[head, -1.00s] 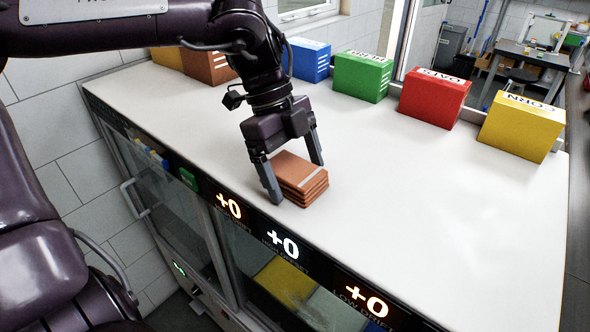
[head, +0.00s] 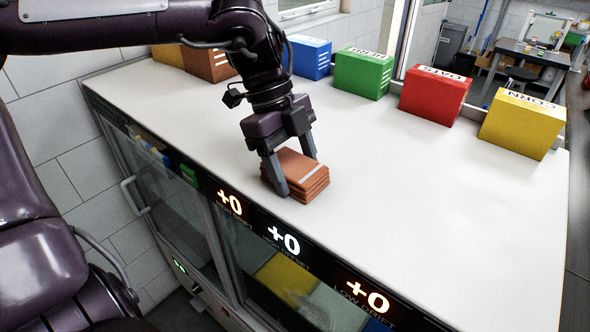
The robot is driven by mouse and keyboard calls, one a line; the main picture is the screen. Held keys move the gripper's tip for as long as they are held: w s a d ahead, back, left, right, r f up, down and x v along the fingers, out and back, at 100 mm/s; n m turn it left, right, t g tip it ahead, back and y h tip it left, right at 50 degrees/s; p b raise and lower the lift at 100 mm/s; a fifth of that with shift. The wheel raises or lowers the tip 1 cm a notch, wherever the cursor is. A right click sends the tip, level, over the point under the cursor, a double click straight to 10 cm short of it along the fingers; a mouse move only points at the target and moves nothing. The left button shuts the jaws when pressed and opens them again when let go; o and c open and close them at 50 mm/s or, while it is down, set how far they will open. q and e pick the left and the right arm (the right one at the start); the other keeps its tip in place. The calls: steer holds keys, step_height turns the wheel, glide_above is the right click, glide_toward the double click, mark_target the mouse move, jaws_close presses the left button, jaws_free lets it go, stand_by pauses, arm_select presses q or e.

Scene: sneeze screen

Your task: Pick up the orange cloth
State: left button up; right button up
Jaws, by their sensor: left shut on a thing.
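The orange cloth (head: 304,179) is a folded, layered, brownish-orange stack with a pale stripe. It lies on the white counter top near its front edge. My left gripper (head: 296,172) comes down from above with one finger on each side of the cloth. Its fingers are shut on the cloth, which still appears to rest on the counter. The near finger hides part of the cloth's left side. My right gripper is not in view.
Blue (head: 310,58), green (head: 363,74), red (head: 435,95) and yellow (head: 521,123) boxes stand along the back of the white counter (head: 430,200). Orange and brown boxes stand behind my left arm. Lit "+0" displays (head: 283,240) line the front edge. The counter's middle and right are clear.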

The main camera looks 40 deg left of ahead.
arm_select(q)
steer(key=shift+r, duration=0.1)
steer(key=shift+r, duration=0.55)
step_height(320, 180, up, 12)
steer(key=f+b, duration=0.1)
step_height(320, 180, up, 8)
steer(key=p, duration=0.6)
glide_above(296, 164)
steer(key=shift+a, duration=0.1)
steer(key=o, duration=0.4)
steer(key=c, duration=0.3)
